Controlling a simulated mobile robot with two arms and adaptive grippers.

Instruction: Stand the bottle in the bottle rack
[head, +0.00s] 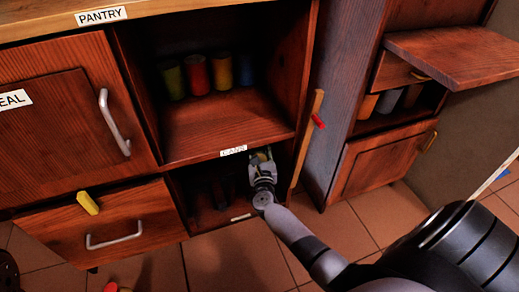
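My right gripper (262,160) reaches into the dark lower compartment below the cans shelf, at its right side. A small yellowish-green patch shows at its fingers; I cannot tell whether it is the bottle or whether the fingers are closed on it. Dark upright shapes (207,195), possibly bottles or parts of the bottle rack, stand in shadow in the same compartment, left of the gripper. A pale label (241,217) is on the compartment's front edge. My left gripper is not in view.
Several coloured cans (196,75) stand on the shelf above. A wooden door edge with a red handle (318,121) stands right of the compartment. A drawer (105,225) with a yellow object (88,203) is at left.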

